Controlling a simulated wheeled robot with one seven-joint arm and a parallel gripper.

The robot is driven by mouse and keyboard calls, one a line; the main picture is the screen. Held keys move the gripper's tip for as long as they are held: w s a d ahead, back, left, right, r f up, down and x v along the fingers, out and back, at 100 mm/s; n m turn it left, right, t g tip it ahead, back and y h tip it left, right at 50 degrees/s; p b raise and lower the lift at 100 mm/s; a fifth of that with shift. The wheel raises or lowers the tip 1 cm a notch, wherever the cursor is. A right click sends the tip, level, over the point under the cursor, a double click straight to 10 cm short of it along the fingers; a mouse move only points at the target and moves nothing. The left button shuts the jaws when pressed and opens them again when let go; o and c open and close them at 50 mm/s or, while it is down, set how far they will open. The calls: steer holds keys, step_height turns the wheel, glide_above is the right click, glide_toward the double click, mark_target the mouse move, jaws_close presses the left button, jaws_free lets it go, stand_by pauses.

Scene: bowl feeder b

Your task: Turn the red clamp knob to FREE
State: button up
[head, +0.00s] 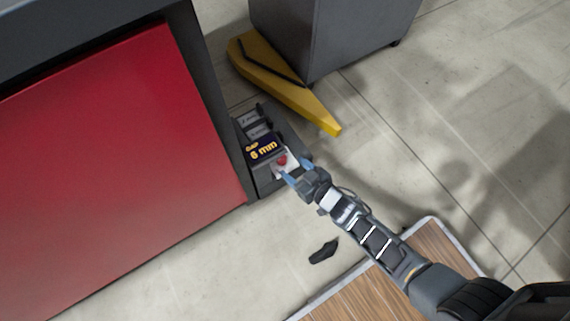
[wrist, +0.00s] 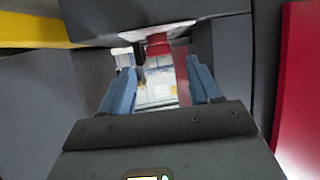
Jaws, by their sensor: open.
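The red clamp knob (head: 282,160) sits on a small white plate (head: 286,168) at the front of a dark grey unit beside the red-fronted machine. In the wrist view the red knob (wrist: 158,44) shows at top centre, just beyond and between my fingers. My gripper (head: 289,175) is open, with its blue fingers close to the knob; in the wrist view its fingers (wrist: 160,92) stand apart with nothing between them. I cannot tell whether a finger touches the knob. The knob's pointer and any FREE marking are too small to read.
The large red panel (head: 110,170) is at left. A yellow wedge-shaped piece (head: 290,90) lies by a grey cabinet (head: 335,35). A small black object (head: 323,251) lies on the floor near a wooden surface (head: 365,292).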

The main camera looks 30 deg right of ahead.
mark_target(283, 159)
steer(key=shift+b+x, duration=0.85)
steer(key=shift+x, duration=1.4)
steer(key=c, duration=1)
